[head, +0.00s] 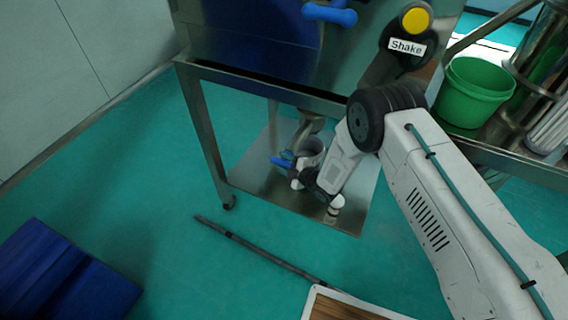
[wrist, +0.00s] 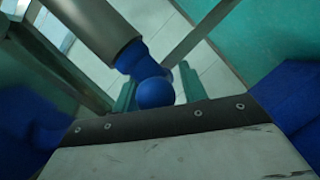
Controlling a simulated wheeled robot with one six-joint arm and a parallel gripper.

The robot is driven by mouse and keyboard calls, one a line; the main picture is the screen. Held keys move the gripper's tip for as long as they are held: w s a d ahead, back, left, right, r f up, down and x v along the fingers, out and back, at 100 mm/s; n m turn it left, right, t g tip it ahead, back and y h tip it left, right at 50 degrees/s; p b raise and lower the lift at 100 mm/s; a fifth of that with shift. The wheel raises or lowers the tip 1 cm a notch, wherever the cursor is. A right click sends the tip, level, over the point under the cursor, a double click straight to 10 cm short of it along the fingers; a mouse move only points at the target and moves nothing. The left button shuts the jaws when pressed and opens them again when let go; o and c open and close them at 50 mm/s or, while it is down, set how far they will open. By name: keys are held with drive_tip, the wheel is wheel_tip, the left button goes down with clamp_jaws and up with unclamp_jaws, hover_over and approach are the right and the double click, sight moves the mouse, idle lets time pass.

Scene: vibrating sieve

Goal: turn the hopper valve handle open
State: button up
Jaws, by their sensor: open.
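In the wrist view a blue handle with a rounded ball end (wrist: 155,92) sticks out below a grey metal pipe (wrist: 98,30). It is near the middle, just beyond the dark front edge of my gripper. Blurred blue shapes lie at both sides of that view. In the head view my gripper (head: 292,173) is low under the steel table, beside a small blue part (head: 281,162) that looks like the handle. My gripper is open. I cannot tell whether it touches the handle. My arm hides part of the area under the table.
A steel table frame (head: 208,130) stands around the work area, with a metal lower shelf (head: 255,180). Another blue handle (head: 330,13) and a yellow button (head: 416,20) marked Shake are above. Green buckets (head: 470,105) stand right.

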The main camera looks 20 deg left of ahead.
clamp_jaws()
